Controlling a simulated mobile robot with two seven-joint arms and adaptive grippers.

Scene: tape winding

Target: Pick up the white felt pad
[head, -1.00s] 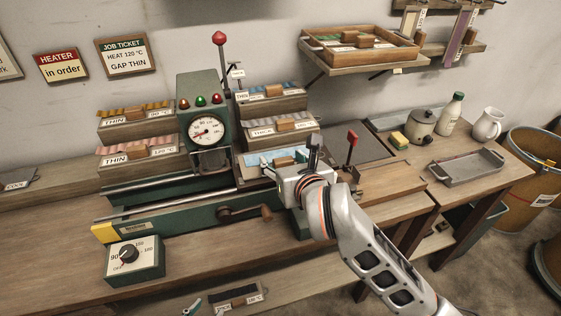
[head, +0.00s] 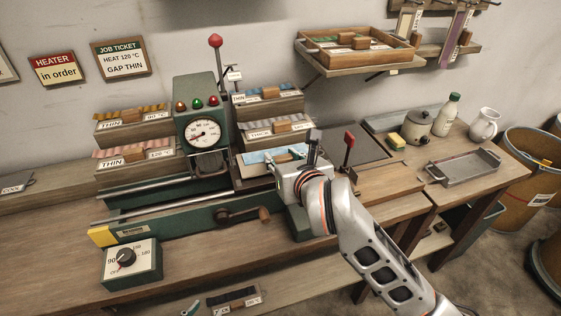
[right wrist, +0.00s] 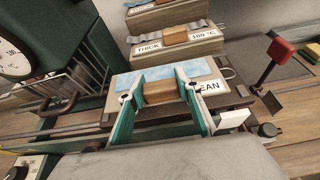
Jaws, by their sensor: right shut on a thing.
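My right gripper (right wrist: 160,90) has its teal fingers on either side of a small wooden grip (right wrist: 158,93), shut on it. In the head view the pale blue piece (head: 258,157) lies on a block right of the green press, partly hidden by my right gripper (head: 299,157).
Behind the pad stand stepped blocks with a "THICK" label (right wrist: 149,48). A red-knobbed lever (right wrist: 280,50) stands to the right. The green press (head: 203,100) is to the left, with a crank (head: 240,215) in front. A grey tray (head: 463,168) lies at the right.

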